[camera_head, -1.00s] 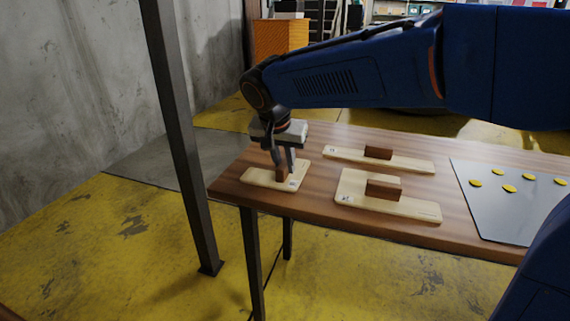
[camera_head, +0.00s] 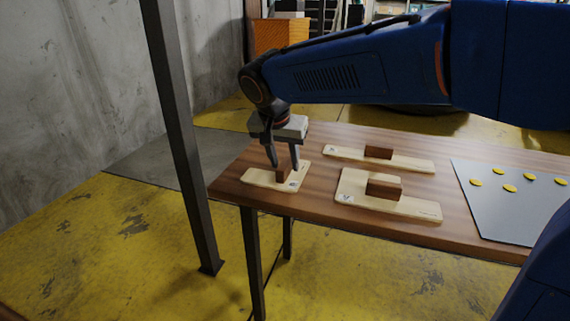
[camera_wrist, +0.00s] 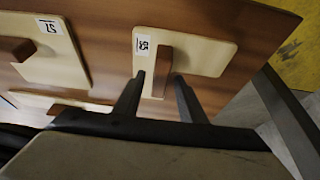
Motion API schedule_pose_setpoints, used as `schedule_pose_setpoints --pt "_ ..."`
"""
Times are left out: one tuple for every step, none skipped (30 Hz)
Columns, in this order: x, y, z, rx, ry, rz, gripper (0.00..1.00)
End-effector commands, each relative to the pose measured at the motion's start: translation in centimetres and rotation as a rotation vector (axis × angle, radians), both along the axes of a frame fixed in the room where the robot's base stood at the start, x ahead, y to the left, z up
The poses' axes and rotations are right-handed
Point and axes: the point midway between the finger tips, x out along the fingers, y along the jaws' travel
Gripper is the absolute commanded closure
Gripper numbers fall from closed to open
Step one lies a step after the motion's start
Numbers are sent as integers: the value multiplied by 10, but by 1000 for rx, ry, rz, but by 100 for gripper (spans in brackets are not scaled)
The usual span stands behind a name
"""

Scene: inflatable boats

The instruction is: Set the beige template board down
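The beige template board (camera_head: 259,178) lies flat on the left end of the wooden table, with a brown block handle (camera_head: 283,175) standing on it. In the wrist view the board (camera_wrist: 208,57) has a printed label by its handle (camera_wrist: 162,72). My gripper (camera_head: 284,166) is open, its fingertips on either side of the handle's upper part. The wrist view also shows my gripper (camera_wrist: 158,92) with its fingers spread and gaps beside the handle. The fingers hide a little of the board in the head view.
Two more beige boards with brown handles lie on the table (camera_head: 320,200), one behind (camera_head: 410,163) and one in front (camera_head: 415,207). A grey sheet with several yellow discs (camera_head: 490,212) lies at the right. A dark post (camera_head: 185,140) stands left of the table.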

Motion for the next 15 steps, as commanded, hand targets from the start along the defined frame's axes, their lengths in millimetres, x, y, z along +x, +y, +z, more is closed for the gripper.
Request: schedule_pose_setpoints --pt "-3 2 9 3 -3 2 63" --pt "-5 3 14 3 -3 2 63" --pt "-8 4 21 3 -3 3 63" --pt "-10 5 27 3 -3 2 63" --pt "-12 5 33 4 -3 2 63" --pt "-15 6 40 3 -3 2 63" --pt "-17 7 45 2 -3 2 63" --pt "-19 8 51 3 -3 2 63" --pt "-22 9 58 2 -3 2 63" --pt "-24 10 62 2 -3 2 63" --pt "-26 10 67 2 -3 2 63" --pt "-28 11 73 2 -3 2 63" --pt "-30 11 77 2 -3 2 63" --pt "-31 12 81 2 -3 1 63" --pt "-33 12 85 1 -2 1 63"
